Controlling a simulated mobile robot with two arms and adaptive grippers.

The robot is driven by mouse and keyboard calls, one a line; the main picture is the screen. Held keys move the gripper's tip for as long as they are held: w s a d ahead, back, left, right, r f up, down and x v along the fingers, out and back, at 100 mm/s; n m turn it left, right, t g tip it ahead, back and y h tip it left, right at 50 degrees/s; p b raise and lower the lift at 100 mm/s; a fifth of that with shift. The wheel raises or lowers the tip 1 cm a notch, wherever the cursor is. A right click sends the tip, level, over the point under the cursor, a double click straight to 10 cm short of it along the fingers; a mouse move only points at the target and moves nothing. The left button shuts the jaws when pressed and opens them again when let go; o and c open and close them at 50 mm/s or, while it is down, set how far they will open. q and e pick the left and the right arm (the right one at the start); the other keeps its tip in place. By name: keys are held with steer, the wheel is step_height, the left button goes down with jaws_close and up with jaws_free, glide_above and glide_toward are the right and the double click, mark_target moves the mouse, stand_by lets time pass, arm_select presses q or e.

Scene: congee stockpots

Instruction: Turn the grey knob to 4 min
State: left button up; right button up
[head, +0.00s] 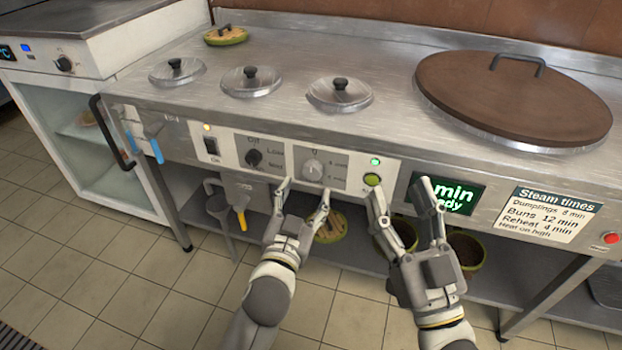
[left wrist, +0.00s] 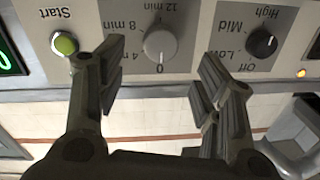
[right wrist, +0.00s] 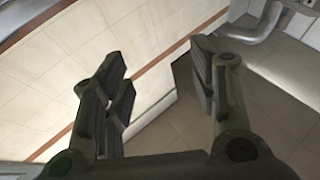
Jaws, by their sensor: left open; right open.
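The grey knob (head: 313,169) is on the white control panel at the stove's front, and it also shows in the left wrist view (left wrist: 160,43), upside down. Around it are the labels 0, 4 min, 8 min and 12 min. A faint mark on the knob seems to face 0, but it is small. My left gripper (head: 305,190) is open just below and in front of the knob, its fingers to either side and apart from it. My right gripper (head: 400,190) is open and empty in front of the panel, near the green start button (head: 372,180).
A black knob (head: 254,158) with heat labels sits left of the grey knob. A green display (head: 447,195) and a steam times sign (head: 549,214) are to the right. A blue-handled and a yellow-tipped item hang at the left. A large brown lid (head: 515,95) covers the right top.

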mark_target(312, 175)
arm_select(q)
steer(key=b+x, duration=0.1)
steer(key=x, duration=0.4)
steer(key=shift+w+f, duration=0.1)
steer(key=shift+w, duration=0.2)
steer(key=shift+w+d, duration=0.2)
steer(key=shift+w, duration=0.35)
arm_select(e)
steer(key=s+r+t+y, duration=0.1)
steer(key=s+r+t, duration=0.3)
steer(key=r, duration=0.1)
steer(key=shift+s+d+r+y, duration=0.2)
steer(key=shift+r+y, duration=0.1)
